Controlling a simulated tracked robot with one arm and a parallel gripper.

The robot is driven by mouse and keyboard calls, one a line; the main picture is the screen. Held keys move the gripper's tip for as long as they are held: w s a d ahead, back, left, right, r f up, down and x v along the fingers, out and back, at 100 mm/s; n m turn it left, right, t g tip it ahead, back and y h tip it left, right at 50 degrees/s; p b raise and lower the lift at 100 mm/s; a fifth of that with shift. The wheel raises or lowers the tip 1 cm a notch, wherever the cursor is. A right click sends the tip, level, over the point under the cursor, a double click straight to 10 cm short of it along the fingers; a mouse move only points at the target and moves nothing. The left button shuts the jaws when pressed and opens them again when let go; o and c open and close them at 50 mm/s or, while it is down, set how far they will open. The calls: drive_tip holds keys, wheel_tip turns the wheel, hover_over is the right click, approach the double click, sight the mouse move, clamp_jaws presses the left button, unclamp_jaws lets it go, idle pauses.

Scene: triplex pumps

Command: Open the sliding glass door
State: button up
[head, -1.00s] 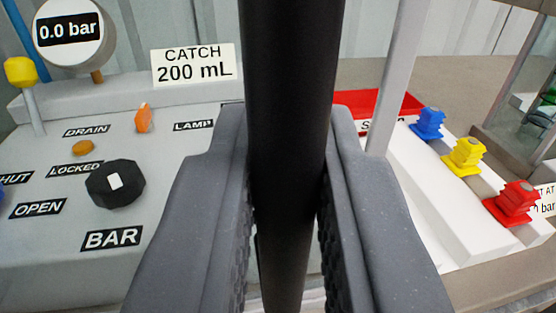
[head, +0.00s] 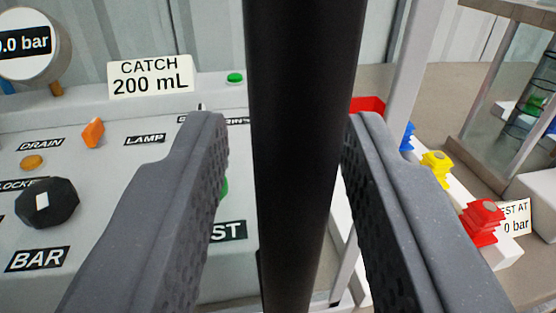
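A thick black upright bar (head: 303,60), which looks like the door's handle, runs through the middle of the head view from top to bottom. My gripper (head: 288,118) is open, with one grey finger on each side of the bar. A clear gap shows between the left finger and the bar. The right finger appears close along the bar's right side; I cannot tell if it touches. A light grey upright post (head: 410,75), perhaps part of the door's frame, stands right of the bar. The glass itself cannot be made out.
Behind the bar at left is a grey panel with a black knob (head: 47,203), an orange switch (head: 92,133), a gauge (head: 30,45) and a CATCH 200 mL sign (head: 151,76). At right, yellow (head: 437,167) and red (head: 482,220) stepped pieces sit on a white block.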

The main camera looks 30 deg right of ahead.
drive_tip(key=shift+s+a, duration=0.1)
drive_tip(key=shift+s, duration=0.15)
drive_tip(key=v, duration=1.3)
drive_tip(key=shift+s+p, duration=0.15)
drive_tip(key=shift+p, duration=0.2)
drive_tip(key=w+a+r+n+y, duration=0.2)
drive_tip(key=w+a+r, duration=0.1)
drive_tip(key=a+r, duration=0.65)
drive_tip(key=w+a+r+n+y, duration=0.1)
drive_tip(key=w+a+r+y, duration=0.15)
drive_tip(key=a+r, duration=0.7)
drive_tip(key=s+a+r+n+y, duration=0.1)
drive_tip(key=s+a+r+y, duration=0.1)
drive_tip(key=s+a+r, duration=0.4)
drive_tip(key=s+a+r+n+y, duration=0.1)
drive_tip(key=s+a+r+y, duration=0.1)
drive_tip(key=s+a+r, duration=0.5)
wheel_tip(320, 180, up, 6)
drive_tip(key=shift+a+r+n, duration=0.1)
drive_tip(key=shift+a+n, duration=0.3)
drive_tip(key=shift+a, duration=0.45)
